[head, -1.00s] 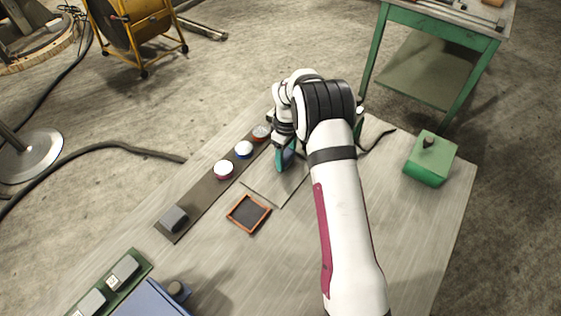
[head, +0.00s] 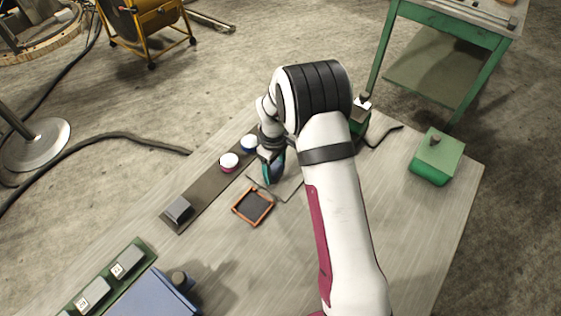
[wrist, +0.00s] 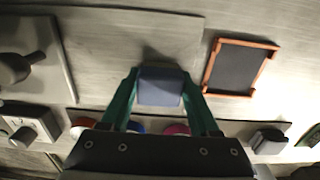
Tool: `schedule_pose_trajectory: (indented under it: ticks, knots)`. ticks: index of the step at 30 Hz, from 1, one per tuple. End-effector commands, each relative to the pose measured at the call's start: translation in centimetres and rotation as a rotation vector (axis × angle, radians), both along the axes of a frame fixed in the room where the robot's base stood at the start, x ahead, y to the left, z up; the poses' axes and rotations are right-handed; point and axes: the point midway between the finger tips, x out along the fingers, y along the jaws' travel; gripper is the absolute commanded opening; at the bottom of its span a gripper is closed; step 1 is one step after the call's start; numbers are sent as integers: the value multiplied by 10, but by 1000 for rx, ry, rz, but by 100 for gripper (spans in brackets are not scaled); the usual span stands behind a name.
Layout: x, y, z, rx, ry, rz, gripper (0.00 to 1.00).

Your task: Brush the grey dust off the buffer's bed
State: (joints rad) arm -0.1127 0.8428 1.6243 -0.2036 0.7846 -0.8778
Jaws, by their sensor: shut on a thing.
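My gripper (head: 271,172) has teal fingers, which also show in the wrist view (wrist: 160,82). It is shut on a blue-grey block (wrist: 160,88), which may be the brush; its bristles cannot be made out. The block is low over or on a thin pale plate (head: 291,190), near the plate's edge; contact is unclear. I cannot tell whether this plate is the buffer's bed. No grey dust can be told apart from the plate.
An orange-framed dark tray (head: 240,213) lies just in front of the plate. A green box (head: 436,158) stands at right. The front right tabletop is clear.

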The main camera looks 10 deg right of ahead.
Motion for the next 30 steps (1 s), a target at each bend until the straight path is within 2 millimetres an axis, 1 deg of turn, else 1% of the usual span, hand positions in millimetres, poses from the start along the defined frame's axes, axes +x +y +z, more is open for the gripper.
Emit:
schedule_pose_trajectory:
  ticks: [5,7,9,25,30]
  knots:
    - [-11,11,0,0,0,2,17]
    - [-11,11,6,0,-1,0,17]
    - [-11,11,20,1,-4,0,17]
    - [-11,11,67,0,-3,1,17]
    - [-11,11,79,0,-1,0,17]
